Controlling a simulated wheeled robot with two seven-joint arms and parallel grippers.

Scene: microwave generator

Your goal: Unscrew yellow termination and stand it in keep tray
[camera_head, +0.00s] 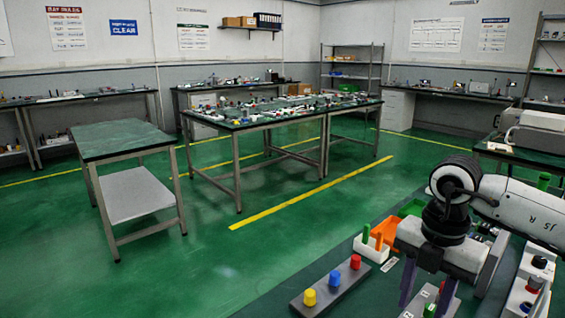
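A yellow cap-like piece (309,297), which may be the yellow termination, stands upright at the near end of a grey block (328,288). I cannot tell whether it is screwed on. My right gripper (427,293) points down over the bench, right of the grey block. Its two dark purple fingers are apart, and I see nothing held between them. A green tray (412,208) is farther back, partly hidden by my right arm. I cannot tell which is the keep tray. My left gripper is out of view.
Blue (334,278) and red (355,262) caps share the grey block. White boxes with black and red knobs (535,283) stand at the right. The bench's left edge runs just past the block. Other tables (122,138) are across the green floor.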

